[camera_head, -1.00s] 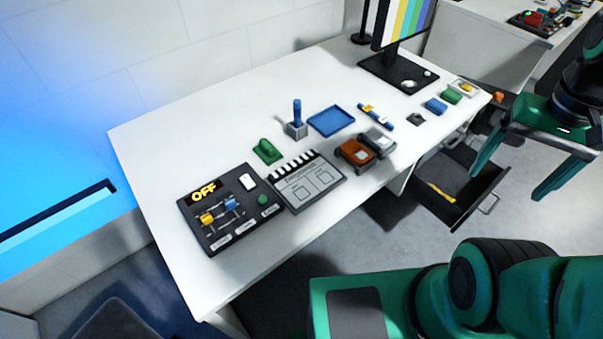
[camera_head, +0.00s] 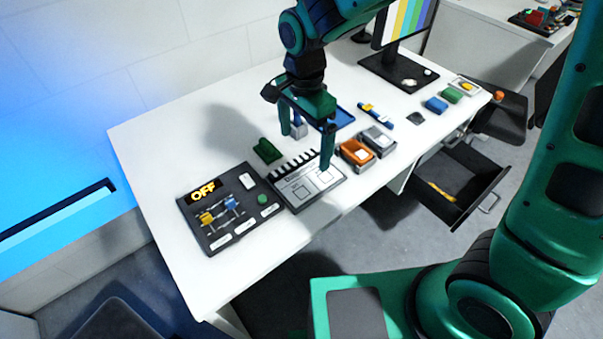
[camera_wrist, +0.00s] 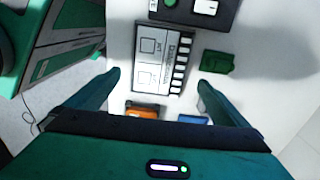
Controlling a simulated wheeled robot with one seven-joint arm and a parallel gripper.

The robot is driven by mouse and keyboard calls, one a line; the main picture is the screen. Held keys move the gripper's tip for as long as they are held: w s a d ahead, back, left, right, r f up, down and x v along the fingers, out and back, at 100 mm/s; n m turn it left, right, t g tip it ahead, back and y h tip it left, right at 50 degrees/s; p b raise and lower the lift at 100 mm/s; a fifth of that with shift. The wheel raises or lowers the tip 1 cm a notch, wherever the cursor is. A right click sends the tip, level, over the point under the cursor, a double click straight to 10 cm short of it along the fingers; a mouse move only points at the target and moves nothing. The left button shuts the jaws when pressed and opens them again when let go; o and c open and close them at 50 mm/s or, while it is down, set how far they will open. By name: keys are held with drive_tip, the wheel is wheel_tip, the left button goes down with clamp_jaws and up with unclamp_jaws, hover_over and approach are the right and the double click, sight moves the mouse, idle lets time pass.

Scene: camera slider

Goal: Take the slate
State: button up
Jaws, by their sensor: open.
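The slate (camera_head: 301,190) is a grey clapperboard with a black-and-white striped edge. It lies flat on the white table, just right of the black control panel (camera_head: 226,222). It also shows in the wrist view (camera_wrist: 160,62), ahead of the fingers. My gripper (camera_head: 306,150) is open and empty above the table, pointing down near the slate's far right side. One finger overlaps the slate's right part in the head view; I cannot tell the exact height. In the wrist view my gripper's fingertips (camera_wrist: 158,78) are spread wider than the slate, and nothing is between them.
A green block (camera_head: 267,151) stands close behind the slate. An orange box (camera_head: 356,153) and a grey box (camera_head: 378,142) stand to its right. A blue tray (camera_head: 343,117) is partly hidden behind my gripper. An open drawer (camera_head: 455,190) sticks out at the right.

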hover_over(306, 177)
drive_tip(key=f, duration=0.5)
drive_tip(key=shift+s+a+f, duration=0.1)
drive_tip(key=shift+a, duration=0.2)
drive_tip(key=shift+w+d+f, duration=0.1)
drive_tip(key=shift+d+f, duration=0.05)
drive_tip(key=shift+f, duration=1.2)
drive_tip(key=shift+w+d+f, duration=0.1)
drive_tip(key=shift+d+f, duration=0.05)
drive_tip(key=shift+f, duration=1.2)
drive_tip(key=c, duration=1)
drive_tip(key=shift+r, duration=0.1)
